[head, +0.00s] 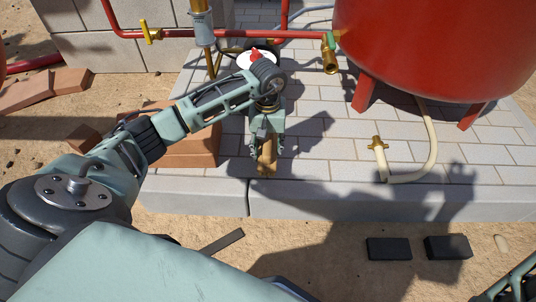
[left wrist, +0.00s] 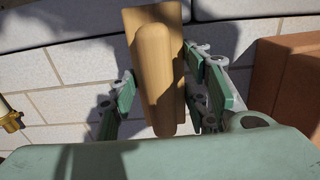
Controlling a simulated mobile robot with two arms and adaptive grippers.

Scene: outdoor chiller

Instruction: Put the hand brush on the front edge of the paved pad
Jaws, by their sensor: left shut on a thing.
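The hand brush (head: 267,160) is wooden and light brown, and its bristles do not show clearly. It also shows in the left wrist view (left wrist: 156,75), its rounded end between the fingers. My left gripper (head: 267,150) is shut on the brush, over the paved pad near its front edge; it also shows in the left wrist view (left wrist: 160,100). I cannot tell whether the brush touches the paving. My right gripper is not in view.
Brown blocks (head: 190,150) lie left of the gripper. A red tank (head: 430,45) on legs stands at the back right. A cream hose (head: 432,140) with a brass valve (head: 378,144) lies on the pad. Two dark blocks (head: 389,248) (head: 448,247) lie on the sand in front.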

